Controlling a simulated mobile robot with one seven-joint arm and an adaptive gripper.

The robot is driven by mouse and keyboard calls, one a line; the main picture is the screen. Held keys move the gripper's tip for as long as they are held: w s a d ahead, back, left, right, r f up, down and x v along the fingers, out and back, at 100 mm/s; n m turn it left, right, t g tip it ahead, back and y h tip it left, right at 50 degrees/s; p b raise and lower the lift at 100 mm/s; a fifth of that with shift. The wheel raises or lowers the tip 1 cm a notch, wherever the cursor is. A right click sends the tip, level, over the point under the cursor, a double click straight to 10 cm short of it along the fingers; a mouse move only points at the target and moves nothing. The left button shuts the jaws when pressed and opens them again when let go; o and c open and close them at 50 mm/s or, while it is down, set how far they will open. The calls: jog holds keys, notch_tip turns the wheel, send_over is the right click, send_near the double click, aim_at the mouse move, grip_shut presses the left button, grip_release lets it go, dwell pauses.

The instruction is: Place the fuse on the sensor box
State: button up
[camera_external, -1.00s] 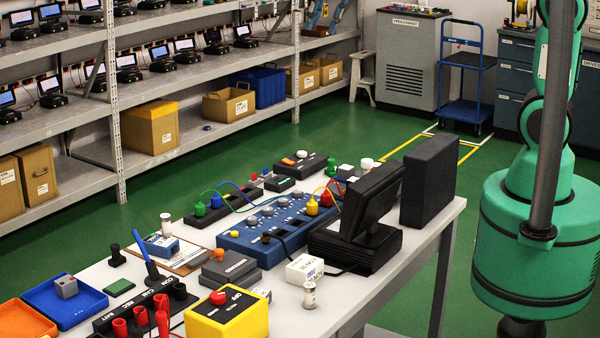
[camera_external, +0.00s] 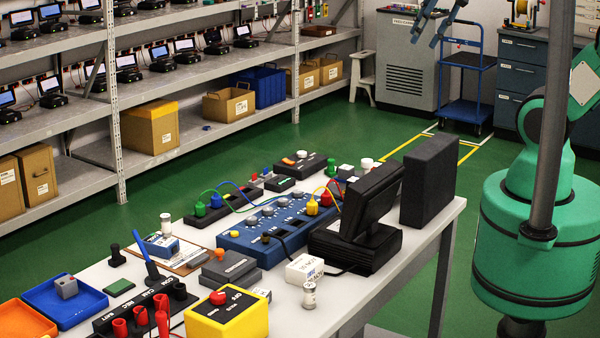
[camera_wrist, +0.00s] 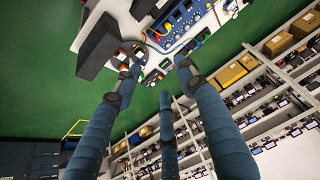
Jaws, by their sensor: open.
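A small pale cylinder with a metallic cap (camera_external: 310,295), which may be the fuse, stands upright near the table's front edge. A similar cylinder (camera_external: 166,225) stands at or on a small blue-and-white box (camera_external: 160,246) at the table's left. A white box with dark lettering (camera_external: 304,268) sits behind the first cylinder. I cannot tell which box is the sensor box. My gripper (camera_external: 423,40) shows partly at the top edge, high and well away from these things. In the wrist view its fingers (camera_wrist: 157,58) are spread and empty.
A dark monitor (camera_external: 362,205) and a black upright block (camera_external: 430,180) stand at the table's right end. A blue panel with knobs and cables (camera_external: 275,228) fills the middle. A yellow button box (camera_external: 228,314) and a blue tray (camera_external: 64,305) are at the front left.

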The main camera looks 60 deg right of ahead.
jog(key=s, duration=0.1)
jog(key=s+f, duration=0.1)
jog(key=s, duration=0.1)
jog(key=shift+d+f, duration=0.3)
notch_tip(320, 180, down, 8)
jog(key=b, duration=0.8)
jog(key=shift+o, duration=0.6)
dwell(1.0)
